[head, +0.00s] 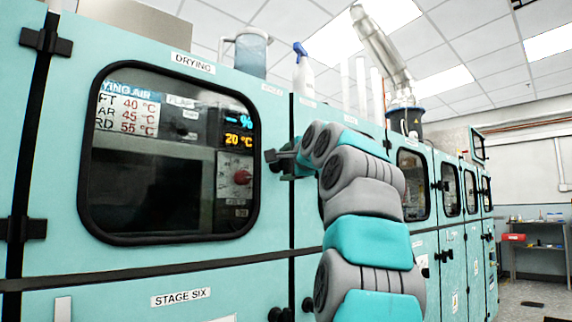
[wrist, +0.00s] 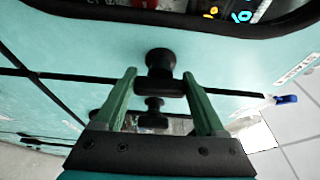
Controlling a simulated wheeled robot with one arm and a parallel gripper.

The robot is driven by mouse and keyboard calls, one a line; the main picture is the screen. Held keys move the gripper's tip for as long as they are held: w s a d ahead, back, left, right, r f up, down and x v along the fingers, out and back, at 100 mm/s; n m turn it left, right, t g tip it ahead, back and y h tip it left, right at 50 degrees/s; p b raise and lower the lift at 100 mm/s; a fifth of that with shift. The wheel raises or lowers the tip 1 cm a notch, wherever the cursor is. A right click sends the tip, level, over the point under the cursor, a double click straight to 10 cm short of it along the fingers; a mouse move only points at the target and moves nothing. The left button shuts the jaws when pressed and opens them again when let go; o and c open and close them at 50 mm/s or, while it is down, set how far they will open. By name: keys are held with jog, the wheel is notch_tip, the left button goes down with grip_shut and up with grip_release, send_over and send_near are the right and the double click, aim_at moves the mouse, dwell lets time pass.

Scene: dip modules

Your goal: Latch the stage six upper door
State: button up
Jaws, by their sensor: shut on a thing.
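The stage six upper door (head: 190,255) is teal, with a large black-framed window and a DRYING label; STAGE SIX is written on the panel below. It looks about flush with its frame, though a small gap cannot be ruled out. My gripper (head: 273,158) is at the door's right edge, beside the window. In the wrist view, the black latch handle (wrist: 160,62), a round knob with a bar, sits between the green fingers of my gripper (wrist: 160,76), which is shut on it. My gripper largely hides the latch in the head view.
A lower latch (head: 276,314) sits at the bottom of the picture, below my gripper. More teal cabinet doors with windows (head: 412,187) run along to the right. A spray bottle (head: 302,68) stands on top. Open floor (head: 525,292) shows at far right.

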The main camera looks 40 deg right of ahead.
jog(key=shift+f, duration=0.1)
dwell(0.7)
jog(key=o, duration=1.3)
jog(key=shift+s, duration=0.1)
jog(key=shift+s+a+b, duration=0.25)
jog(key=shift+s+b, duration=0.05)
jog(key=shift+s, duration=0.4)
jog(key=b+v, duration=0.1)
jog(key=v, duration=0.5)
jog(key=shift+s, duration=0.1)
